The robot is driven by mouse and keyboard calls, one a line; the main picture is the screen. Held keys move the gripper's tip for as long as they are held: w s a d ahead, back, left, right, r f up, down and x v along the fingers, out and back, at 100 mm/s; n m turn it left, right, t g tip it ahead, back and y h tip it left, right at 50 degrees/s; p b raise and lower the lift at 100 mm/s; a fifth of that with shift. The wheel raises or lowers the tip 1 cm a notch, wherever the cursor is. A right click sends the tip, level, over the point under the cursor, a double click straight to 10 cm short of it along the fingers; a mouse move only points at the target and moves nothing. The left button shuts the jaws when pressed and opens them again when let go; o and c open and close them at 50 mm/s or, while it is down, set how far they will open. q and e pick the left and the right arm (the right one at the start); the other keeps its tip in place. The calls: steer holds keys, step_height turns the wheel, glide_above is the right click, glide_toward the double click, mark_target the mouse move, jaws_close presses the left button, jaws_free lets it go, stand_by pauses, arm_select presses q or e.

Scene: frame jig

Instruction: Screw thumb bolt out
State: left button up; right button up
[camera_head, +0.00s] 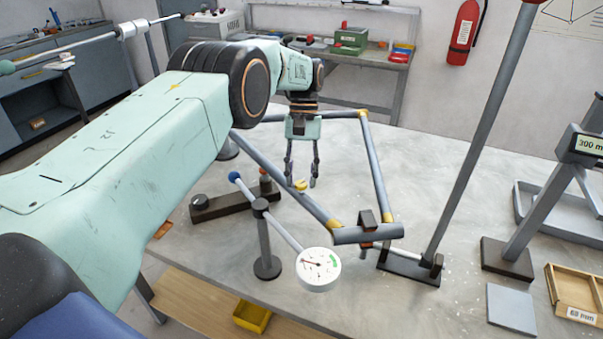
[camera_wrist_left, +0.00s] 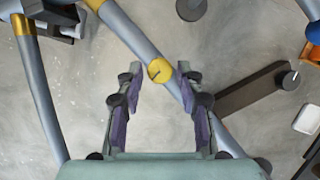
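The thumb bolt (camera_head: 300,186) is a small yellow round head on a grey tube of the frame (camera_head: 282,170). In the left wrist view the thumb bolt (camera_wrist_left: 160,70) shows as a yellow disc with a dark line across it. My left gripper (camera_head: 301,181) points down over the tube with its fingers spread. In the left wrist view the left gripper (camera_wrist_left: 160,78) is open, with the bolt head between the fingertips and clear gaps on both sides. How high the tips are above the bolt is hard to tell. My right gripper is not in view.
A dial gauge (camera_head: 318,268) on a stand is in front of the frame. A dark bar with a knob (camera_head: 232,202) lies left of it. A leaning grey post (camera_head: 480,130) stands at right. A wooden tray (camera_head: 574,290) sits at the right edge. Table between is mostly clear.

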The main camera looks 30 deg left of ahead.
mark_target(302, 181)
arm_select(q)
steer(key=shift+o, duration=1)
steer(key=shift+r, duration=0.2)
step_height(302, 181, up, 10)
steer(key=shift+f, duration=0.15)
